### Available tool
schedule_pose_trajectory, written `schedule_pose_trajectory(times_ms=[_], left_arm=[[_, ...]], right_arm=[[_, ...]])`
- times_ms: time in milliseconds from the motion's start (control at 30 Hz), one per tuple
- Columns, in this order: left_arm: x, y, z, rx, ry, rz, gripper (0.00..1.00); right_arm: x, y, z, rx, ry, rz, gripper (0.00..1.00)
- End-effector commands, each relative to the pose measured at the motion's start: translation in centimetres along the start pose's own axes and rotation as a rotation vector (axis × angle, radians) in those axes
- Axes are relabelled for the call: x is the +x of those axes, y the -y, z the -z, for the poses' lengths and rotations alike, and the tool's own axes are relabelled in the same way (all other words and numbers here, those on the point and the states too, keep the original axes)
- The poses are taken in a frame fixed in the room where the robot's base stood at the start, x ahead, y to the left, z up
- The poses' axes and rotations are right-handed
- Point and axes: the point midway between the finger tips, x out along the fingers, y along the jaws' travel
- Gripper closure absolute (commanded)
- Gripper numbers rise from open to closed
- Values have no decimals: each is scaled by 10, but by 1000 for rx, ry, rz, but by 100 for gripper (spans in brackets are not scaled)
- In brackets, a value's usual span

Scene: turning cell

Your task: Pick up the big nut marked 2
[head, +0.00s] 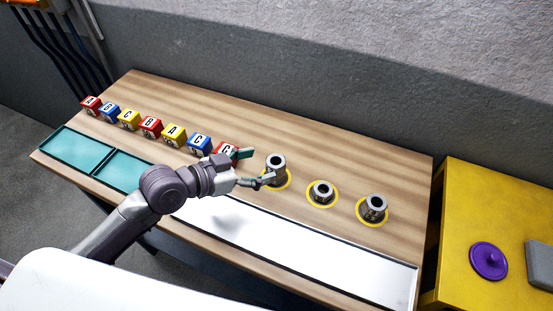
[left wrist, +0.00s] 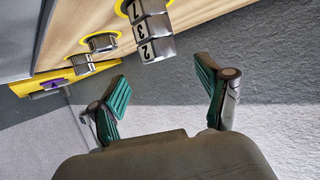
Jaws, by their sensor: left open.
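Three grey metal nuts stand on yellow rings on the wooden bench in the head view: a tall nut (head: 277,168) at left, a low nut (head: 322,192) in the middle and another nut (head: 374,207) at right. In the left wrist view the nearest nut (left wrist: 150,32) carries dark digits on its faces, among them a 3 and a 2. My left gripper (head: 257,167) is open and empty, just left of the tall nut. In the left wrist view its green-padded fingers (left wrist: 163,87) are spread wide, with no nut between them. My right gripper is out of view.
A row of lettered cubes (head: 151,127) runs along the bench left of the nuts; my gripper partly covers the last red one. Teal trays (head: 75,150) and a white strip (head: 310,250) lie along the front. A yellow table (head: 460,220) with a purple disc (head: 488,261) stands at right.

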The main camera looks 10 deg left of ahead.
Motion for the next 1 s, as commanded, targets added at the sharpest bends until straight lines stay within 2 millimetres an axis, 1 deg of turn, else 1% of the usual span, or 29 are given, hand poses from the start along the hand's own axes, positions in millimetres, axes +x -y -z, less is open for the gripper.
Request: schedule_pose_trajectory(times_ms=[33, 167, 233, 367, 500, 600, 800, 867, 1000], left_arm=[[5, 0, 2, -1, -1, 0, 23], [12, -1, 1, 0, 0, -1, 23], [19, 0, 2, -1, 0, -1, 23], [39, 0, 2, -4, -1, -2, 23], [56, 1, 0, -1, 0, -1, 23], [62, 1, -1, 1, 1, -1, 23], [62, 1, -2, 2, 2, 0, 23], [62, 1, -2, 2, 2, 0, 33], [62, 1, -2, 1, 1, 0, 56]], right_arm=[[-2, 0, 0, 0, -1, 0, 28], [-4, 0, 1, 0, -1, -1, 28], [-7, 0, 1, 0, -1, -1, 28], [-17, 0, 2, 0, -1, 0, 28], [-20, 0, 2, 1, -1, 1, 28], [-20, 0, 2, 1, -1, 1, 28], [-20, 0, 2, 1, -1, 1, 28], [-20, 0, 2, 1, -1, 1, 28], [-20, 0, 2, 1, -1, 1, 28]])
